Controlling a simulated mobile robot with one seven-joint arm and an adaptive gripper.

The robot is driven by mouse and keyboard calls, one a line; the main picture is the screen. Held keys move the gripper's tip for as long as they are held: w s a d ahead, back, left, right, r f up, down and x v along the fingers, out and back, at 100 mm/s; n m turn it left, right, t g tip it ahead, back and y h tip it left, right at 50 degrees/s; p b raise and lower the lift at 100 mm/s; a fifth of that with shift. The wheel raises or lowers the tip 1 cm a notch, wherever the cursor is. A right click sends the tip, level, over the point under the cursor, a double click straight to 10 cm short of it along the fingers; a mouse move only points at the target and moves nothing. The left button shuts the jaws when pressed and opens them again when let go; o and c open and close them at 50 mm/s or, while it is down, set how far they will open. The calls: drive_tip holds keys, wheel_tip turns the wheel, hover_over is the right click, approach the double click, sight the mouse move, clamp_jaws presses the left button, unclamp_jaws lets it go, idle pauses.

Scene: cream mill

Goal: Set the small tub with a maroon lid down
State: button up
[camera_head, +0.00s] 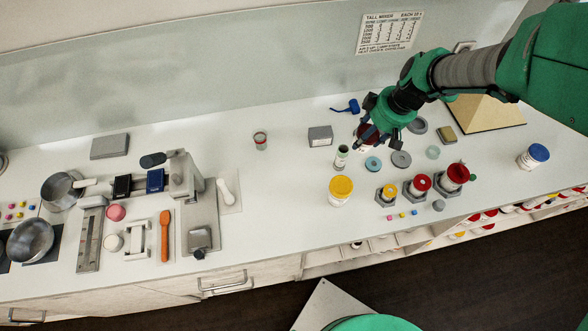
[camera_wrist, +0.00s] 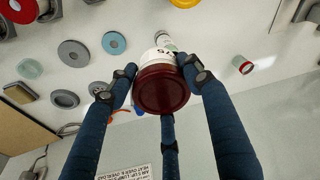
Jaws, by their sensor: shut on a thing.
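The small tub with a maroon lid (camera_wrist: 162,88) is between my fingers in the wrist view, lid towards the camera, with part of its white label showing. My gripper (camera_wrist: 165,76) has its dark blue fingers closed around the tub. In the head view the maroon lid (camera_head: 367,130) shows partly behind the fingers of my gripper (camera_head: 369,141), over the back part of the white counter (camera_head: 285,185). The fingers hide much of the tub there. I cannot tell whether its base touches the counter.
A small green-topped bottle (camera_head: 341,156), a grey box (camera_head: 320,136) and a blue tool (camera_head: 347,107) are close to my gripper. Grey discs (camera_head: 401,159) lie to the right. A yellow-lidded tub (camera_head: 341,188) and red-lidded tubs (camera_head: 420,184) stand in front.

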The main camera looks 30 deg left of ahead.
drive_tip(key=s+a+n+g+h, duration=0.1)
drive_tip(key=s+a+n, duration=0.3)
drive_tip(key=s, duration=0.6)
drive_tip(key=s+a+n, duration=0.2)
drive_tip(key=s+n, duration=0.3)
drive_tip(key=s, duration=0.5)
wheel_tip(320, 180, down, 12)
drive_tip(key=shift+s+r+n+h, duration=0.2)
drive_tip(key=shift+n+h, duration=0.1)
drive_tip(key=shift+h, duration=0.1)
drive_tip(key=shift+a, duration=0.1)
drive_tip(key=w+a, duration=0.3)
drive_tip(key=a, duration=0.1)
drive_tip(key=w+a+f, duration=0.1)
drive_tip(key=w+a, duration=0.2)
drive_tip(key=a, duration=0.1)
drive_tip(key=w+a, duration=0.4)
drive_tip(key=shift+w+f, duration=0.1)
drive_tip(key=shift+f, duration=0.2)
drive_tip(key=shift+c, duration=0.2)
drive_tip(key=shift+f, duration=1.75)
drive_tip(key=shift+f+b, duration=0.15)
drive_tip(key=shift+b, duration=0.2)
